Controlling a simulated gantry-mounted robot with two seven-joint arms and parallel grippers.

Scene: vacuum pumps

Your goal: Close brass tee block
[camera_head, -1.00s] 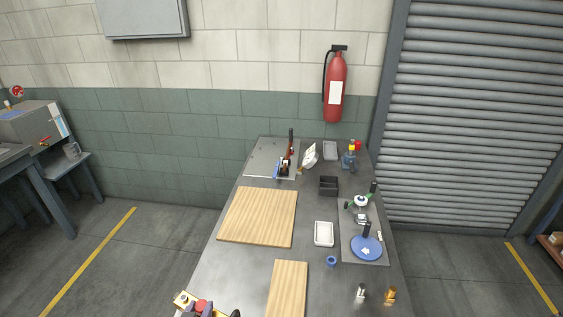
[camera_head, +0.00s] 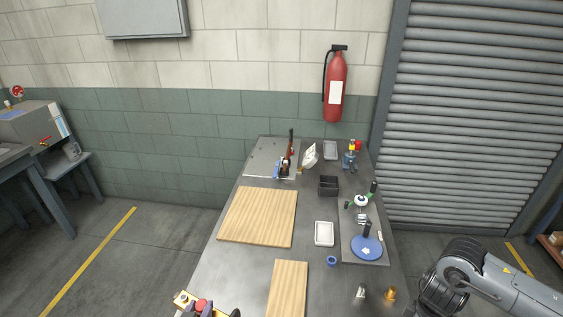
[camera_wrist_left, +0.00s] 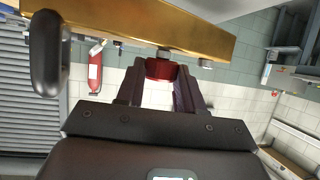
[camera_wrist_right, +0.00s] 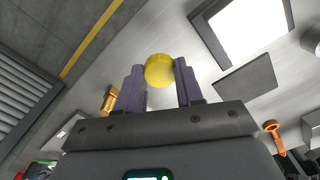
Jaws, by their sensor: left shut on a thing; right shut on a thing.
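A brass block (camera_wrist_left: 130,32), which I take to be the tee block, spans the top of the left wrist view. A dark rounded handle (camera_wrist_left: 46,52) hangs at its left end. My left gripper (camera_wrist_left: 158,82) is shut on a red knob (camera_wrist_left: 160,68) below the block. My right gripper (camera_wrist_right: 160,84) is shut on a round yellow piece (camera_wrist_right: 159,70). The right gripper is outside the head view.
On the table stand a brass fitting (camera_head: 390,294), a small pale part (camera_head: 361,291), a blue ring (camera_head: 331,261), a white tray (camera_head: 324,234) and a plate with a blue disc (camera_head: 367,248). Two wooden boards (camera_head: 258,216) (camera_head: 288,290) lie to the left.

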